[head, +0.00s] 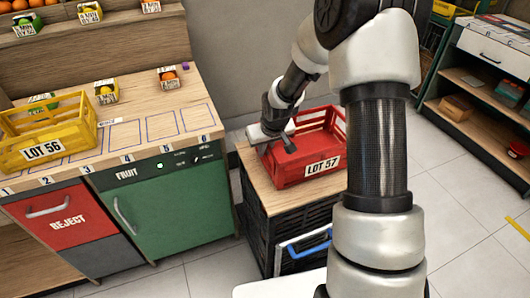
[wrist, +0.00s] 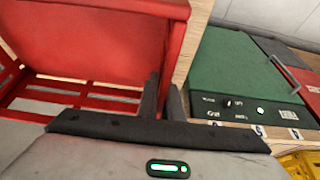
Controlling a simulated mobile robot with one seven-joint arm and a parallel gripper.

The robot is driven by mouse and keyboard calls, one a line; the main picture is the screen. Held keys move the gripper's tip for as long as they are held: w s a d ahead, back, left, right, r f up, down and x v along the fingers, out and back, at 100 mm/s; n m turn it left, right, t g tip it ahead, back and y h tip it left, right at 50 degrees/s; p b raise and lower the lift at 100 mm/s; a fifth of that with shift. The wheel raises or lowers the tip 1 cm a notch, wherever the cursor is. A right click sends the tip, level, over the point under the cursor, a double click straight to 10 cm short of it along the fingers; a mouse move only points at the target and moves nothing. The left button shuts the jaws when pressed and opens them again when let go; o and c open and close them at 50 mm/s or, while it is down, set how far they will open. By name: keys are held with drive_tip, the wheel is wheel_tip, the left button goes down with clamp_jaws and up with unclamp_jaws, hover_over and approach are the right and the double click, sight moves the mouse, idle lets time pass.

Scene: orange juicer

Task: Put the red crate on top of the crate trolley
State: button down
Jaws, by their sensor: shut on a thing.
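The red crate (head: 291,172), labelled LOT 57, is on the wooden top of the crate trolley (head: 256,178). It looks upright and appears to rest on the top, though its far underside is hidden. The trolley has dark slatted sides and a blue handle. My gripper (head: 279,146) is at the crate's left side, shut on its wall. In the wrist view the dark fingers (wrist: 164,98) are at the edge of the red crate wall (wrist: 95,32). My arm hides the area right of the crate in the head view.
Left of the trolley stands a counter (head: 130,138) with a green FRUIT cabinet (head: 165,210) and red REJECT front (head: 55,215). A yellow LOT 56 crate (head: 45,138) sits on it. Shelving (head: 480,80) stands at right. The tiled floor between is clear.

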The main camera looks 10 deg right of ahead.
sight(270, 148)
drive_tip(key=shift+f, duration=0.4)
drive_tip(key=shift+f, duration=0.15)
drive_tip(key=c, duration=1.9)
unclamp_jaws()
drive_tip(key=shift+r, duration=0.4)
drive_tip(key=p+v, duration=0.2)
drive_tip(key=v, duration=0.9)
drive_tip(key=shift+s+d+r, duration=0.1)
drive_tip(key=shift+r, duration=0.2)
